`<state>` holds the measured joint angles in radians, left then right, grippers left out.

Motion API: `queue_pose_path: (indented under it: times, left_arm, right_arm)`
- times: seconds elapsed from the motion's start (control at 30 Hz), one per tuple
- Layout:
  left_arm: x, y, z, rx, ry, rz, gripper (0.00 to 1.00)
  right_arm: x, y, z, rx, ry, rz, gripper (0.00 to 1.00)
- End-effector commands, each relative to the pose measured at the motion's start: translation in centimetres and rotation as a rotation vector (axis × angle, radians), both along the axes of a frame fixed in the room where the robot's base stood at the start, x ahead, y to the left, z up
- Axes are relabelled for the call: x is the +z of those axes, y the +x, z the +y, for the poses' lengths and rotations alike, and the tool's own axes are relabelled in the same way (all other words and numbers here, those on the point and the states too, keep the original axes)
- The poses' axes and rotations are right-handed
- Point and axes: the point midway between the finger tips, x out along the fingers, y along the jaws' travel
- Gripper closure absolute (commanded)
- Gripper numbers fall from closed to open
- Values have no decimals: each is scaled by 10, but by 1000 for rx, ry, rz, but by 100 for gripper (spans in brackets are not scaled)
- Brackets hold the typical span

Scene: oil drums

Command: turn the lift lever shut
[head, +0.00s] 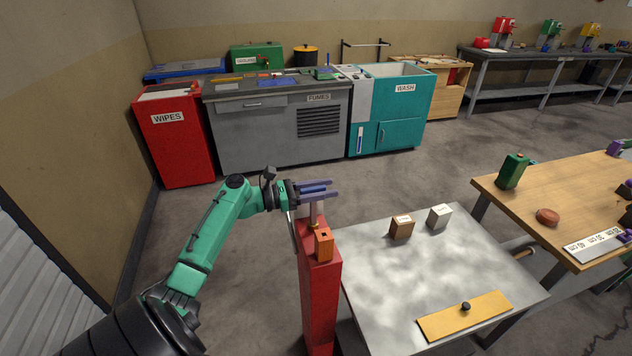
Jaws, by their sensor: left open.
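A red post (319,295) stands at the left edge of the grey-topped lift table (400,285). An orange block (324,244) sits on top of the post. A pale upright stem (314,214) rises from a brass-coloured base beside that block, up to my left gripper; I take it to be part of the lift lever. My left gripper (334,189) is open, its two bluish fingers pointing right. A blue bar (314,188) shows between the fingers. Whether the fingers touch it is too small to tell. My right gripper is not in view.
A brown block (402,228), a white block (440,216) and a yellow plate with a black knob (465,317) lie on the lift table. A wooden table (560,195) stands at right. Red, grey and teal units line the back; floor between is clear.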

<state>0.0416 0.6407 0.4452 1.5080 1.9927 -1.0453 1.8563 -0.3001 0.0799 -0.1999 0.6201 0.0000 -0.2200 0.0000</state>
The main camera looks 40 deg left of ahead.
Motion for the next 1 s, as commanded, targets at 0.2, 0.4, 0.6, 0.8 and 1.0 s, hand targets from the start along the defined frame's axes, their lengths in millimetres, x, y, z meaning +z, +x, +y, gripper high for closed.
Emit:
queue_pose_path:
  times: [0.2,0.4,0.6,0.8,1.0]
  left_arm:
    - [-4,-26,19,2,2,3,52]
    - [-4,-67,48,2,2,2,52]
    - [-3,-103,75,2,1,2,52]
    - [0,-117,84,-1,1,-1,52]
    - [0,-117,84,-1,1,-1,52]
  right_arm:
    - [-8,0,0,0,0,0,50]
    - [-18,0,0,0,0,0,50]
    - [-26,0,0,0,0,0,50]
    - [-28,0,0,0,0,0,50]
    - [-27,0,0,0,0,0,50]
